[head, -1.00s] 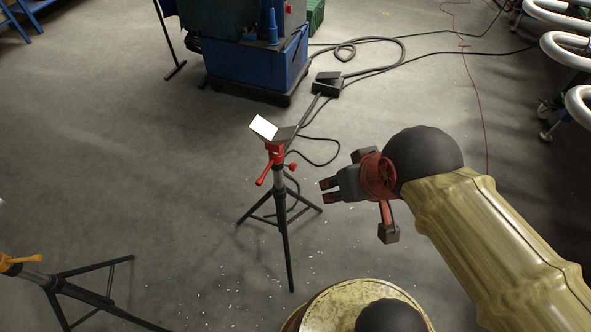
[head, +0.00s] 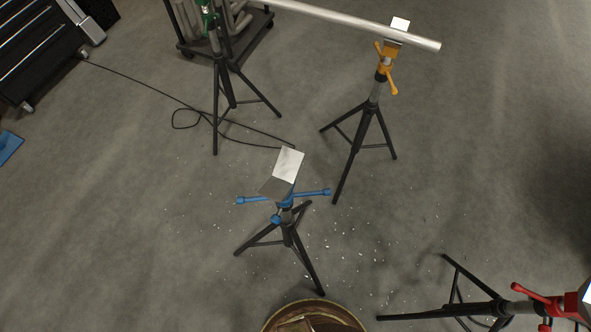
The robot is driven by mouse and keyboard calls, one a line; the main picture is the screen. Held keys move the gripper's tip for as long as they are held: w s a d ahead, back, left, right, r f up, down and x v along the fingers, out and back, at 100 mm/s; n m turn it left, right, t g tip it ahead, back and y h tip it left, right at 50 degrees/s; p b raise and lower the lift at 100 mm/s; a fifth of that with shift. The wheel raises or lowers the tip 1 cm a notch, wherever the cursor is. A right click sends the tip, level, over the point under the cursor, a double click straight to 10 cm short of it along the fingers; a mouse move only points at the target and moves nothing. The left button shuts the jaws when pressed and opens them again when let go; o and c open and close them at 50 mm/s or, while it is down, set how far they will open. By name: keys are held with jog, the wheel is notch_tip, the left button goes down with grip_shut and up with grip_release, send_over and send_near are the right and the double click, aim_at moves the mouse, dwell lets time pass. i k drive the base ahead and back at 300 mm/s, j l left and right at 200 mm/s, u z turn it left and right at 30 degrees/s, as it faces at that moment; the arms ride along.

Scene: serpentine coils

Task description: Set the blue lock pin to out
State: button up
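The blue stand is a black tripod (head: 290,236) with a tilted V-shaped metal head (head: 284,172) on top. A blue bar handle (head: 312,193) sticks out to both sides below the head. A small blue knob (head: 276,219), apparently the lock pin, sits lower on the front left of the post. It is too small to tell whether it is in or out. My gripper is not in the head view now.
A yellow stand (head: 366,120) holds a long pipe (head: 350,26) at the back, with a green stand (head: 226,75) further left. A red stand (head: 510,306) is at the lower right. A cable (head: 175,98) runs along the floor. Floor left of the blue stand is mostly clear.

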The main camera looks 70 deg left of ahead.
aim_at(276, 219)
jog(key=u, duration=2.8)
